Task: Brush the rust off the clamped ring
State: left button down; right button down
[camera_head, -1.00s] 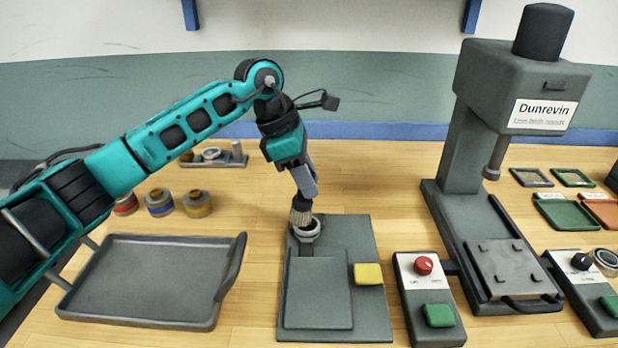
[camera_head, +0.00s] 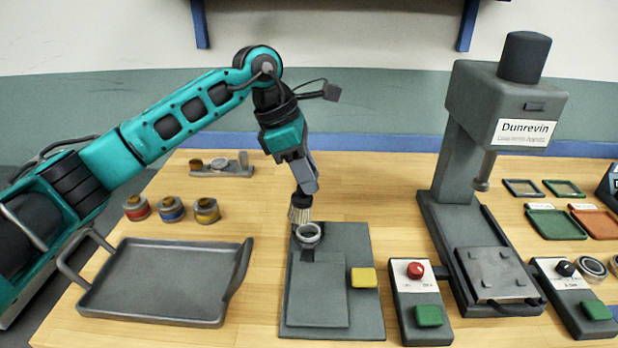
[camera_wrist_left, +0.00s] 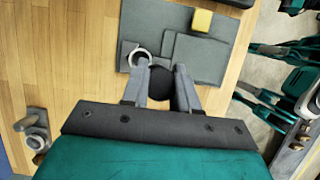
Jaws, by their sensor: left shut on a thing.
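The clamped ring (camera_head: 308,234) is a grey metal ring held at the back of a dark clamp plate (camera_head: 362,310) with a yellow button (camera_head: 363,277). It also shows in the left wrist view (camera_wrist_left: 139,54). My left gripper (camera_head: 304,187) points down and is shut on a brush with a dark round handle (camera_wrist_left: 160,84). The pale bristles (camera_head: 299,213) are just behind and left of the ring, at about its rim. I cannot tell whether they touch it. Rust on the ring is too small to make out. My right gripper is not in view.
A grey tray (camera_head: 165,317) lies at left, with several small pots (camera_head: 172,210) behind it. A Dunrevin press (camera_head: 455,170) stands at right. A control box with a red knob (camera_head: 415,270) stands between clamp plate and press. Green and orange trays (camera_head: 556,224) lie far right.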

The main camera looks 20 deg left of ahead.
pick_arm(q)
jog(key=shift+r, duration=0.95)
